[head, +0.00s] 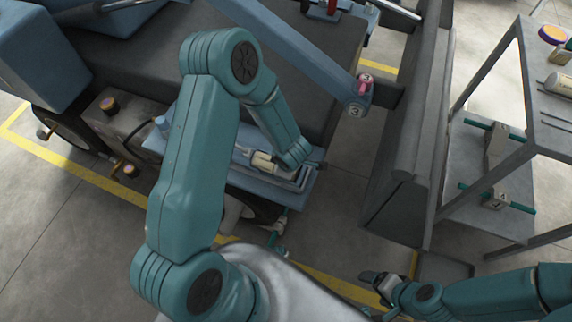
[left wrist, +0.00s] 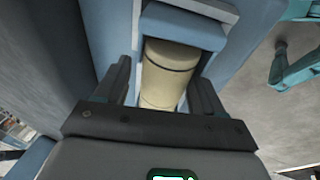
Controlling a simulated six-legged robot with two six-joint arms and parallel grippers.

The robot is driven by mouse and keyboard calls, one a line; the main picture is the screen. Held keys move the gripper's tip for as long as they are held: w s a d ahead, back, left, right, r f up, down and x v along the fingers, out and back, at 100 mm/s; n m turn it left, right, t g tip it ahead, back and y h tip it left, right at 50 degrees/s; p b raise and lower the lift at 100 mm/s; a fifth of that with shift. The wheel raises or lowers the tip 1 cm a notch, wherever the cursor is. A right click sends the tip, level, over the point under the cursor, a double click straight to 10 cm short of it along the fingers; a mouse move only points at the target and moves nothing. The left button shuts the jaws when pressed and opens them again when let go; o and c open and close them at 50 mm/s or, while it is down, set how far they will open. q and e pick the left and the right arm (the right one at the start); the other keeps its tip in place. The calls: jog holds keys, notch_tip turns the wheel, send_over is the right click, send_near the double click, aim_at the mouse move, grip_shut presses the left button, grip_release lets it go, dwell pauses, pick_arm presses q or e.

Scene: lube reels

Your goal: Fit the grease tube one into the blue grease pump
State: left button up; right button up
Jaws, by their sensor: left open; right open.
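A cream cylinder that looks like a grease tube (left wrist: 168,72) lies in a blue and light grey holder (left wrist: 185,26), perhaps the blue grease pump; it also shows on the blue ledge in the head view (head: 263,161). A blue band crosses its far end. My left gripper (left wrist: 163,78) is open, one finger on each side of the cylinder's near part; contact is not clear. In the head view my left wrist partly covers this spot. My right gripper (head: 382,281) is open and empty, low over the floor, far from the tube. Any tube number is unreadable.
A grey rack (head: 503,150) on the right carries another cream tube (head: 558,85) and a purple-orange round item (head: 552,35). A blue boom (head: 300,52) with a pink fitting (head: 365,84) reaches over the vehicle. A dark grey beam (head: 405,140) stands between vehicle and rack.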

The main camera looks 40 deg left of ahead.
pick_arm(q)
jog(key=p+v, duration=0.6)
jog(key=v, duration=1)
jog(key=shift+d+r, duration=0.1)
jog(key=shift+s, duration=0.1)
